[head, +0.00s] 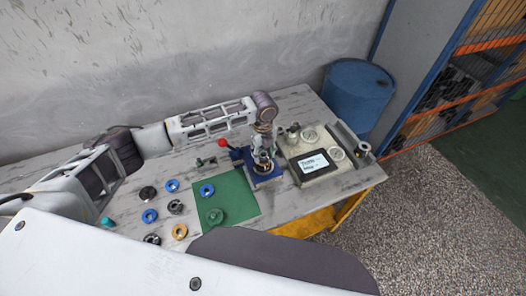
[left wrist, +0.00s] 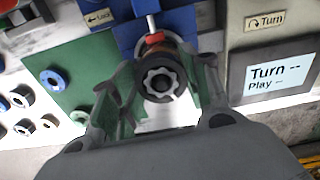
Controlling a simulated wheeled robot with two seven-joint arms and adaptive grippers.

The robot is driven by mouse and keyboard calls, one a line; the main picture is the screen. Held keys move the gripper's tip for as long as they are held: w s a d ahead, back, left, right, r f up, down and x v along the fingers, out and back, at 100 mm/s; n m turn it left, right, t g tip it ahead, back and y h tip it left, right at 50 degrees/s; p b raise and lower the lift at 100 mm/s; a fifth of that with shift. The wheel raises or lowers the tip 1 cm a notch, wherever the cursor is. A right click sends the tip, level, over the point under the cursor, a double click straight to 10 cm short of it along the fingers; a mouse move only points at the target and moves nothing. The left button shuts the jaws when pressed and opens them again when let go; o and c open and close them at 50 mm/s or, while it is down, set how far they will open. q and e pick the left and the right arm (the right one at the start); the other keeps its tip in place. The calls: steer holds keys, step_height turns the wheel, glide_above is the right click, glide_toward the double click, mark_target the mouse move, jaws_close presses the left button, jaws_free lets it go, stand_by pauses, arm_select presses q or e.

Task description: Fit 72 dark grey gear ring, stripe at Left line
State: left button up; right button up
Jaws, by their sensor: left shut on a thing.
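My left gripper (head: 264,152) is over the blue fixture (head: 268,181) on the bench. In the left wrist view its fingers (left wrist: 160,90) are on both sides of a dark grey ring (left wrist: 146,82) with a toothed bore, and they are shut on it. A light mark shows at the ring's lower right edge; I cannot tell for sure that it is the stripe. An orange-red part and a pale rod show just above the ring. The fixture shows as blue plates (left wrist: 181,20) behind. Whether the ring is seated is hidden. My right gripper is not in view.
A green mat (head: 236,192) holds a blue ring (head: 207,190) and a green ring (head: 215,216). Several loose rings lie left of it, including an orange one (head: 180,231). A pale unit with a "Turn / Play" display (head: 314,162) stands right of the fixture. A red knob (head: 222,143) stands behind.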

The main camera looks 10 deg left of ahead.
arm_select(q)
steer(key=o, duration=1.4)
steer(key=shift+c, duration=0.2)
steer(key=o, duration=0.4)
steer(key=shift+r+p, duration=1.25)
steer(key=shift+p, duration=0.15)
steer(key=shift+r, duration=2.25)
